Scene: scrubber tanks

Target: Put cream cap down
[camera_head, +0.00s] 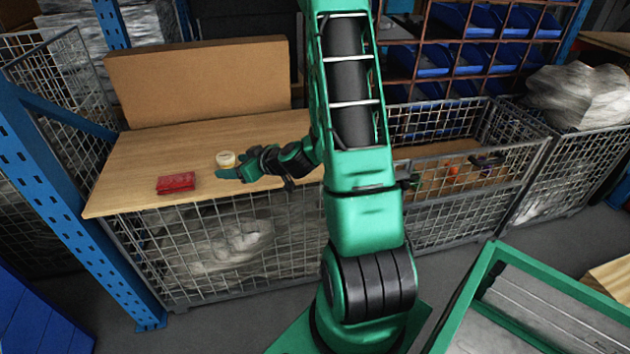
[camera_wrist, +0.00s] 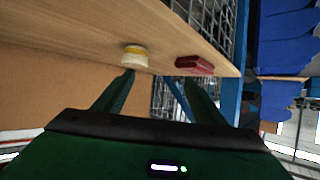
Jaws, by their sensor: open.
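The cream cap (camera_head: 226,159) rests on the wooden tabletop (camera_head: 130,165), near its middle. My gripper (camera_head: 228,174) is open and reaches in from the right, low over the table and close beside the cap. In the wrist view the cap (camera_wrist: 134,55), with a yellowish band, appears just beyond the tip of the left finger. The two fingers of my gripper (camera_wrist: 158,80) are spread with nothing between them. I cannot tell whether a finger still touches the cap.
A red object (camera_head: 176,183) lies on the table's front part, left of the cap; it also shows in the wrist view (camera_wrist: 194,65). A cardboard box (camera_head: 200,78) stands along the back. A blue rack post (camera_head: 70,210) is at the left. Wire cages (camera_head: 470,190) stand at the right.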

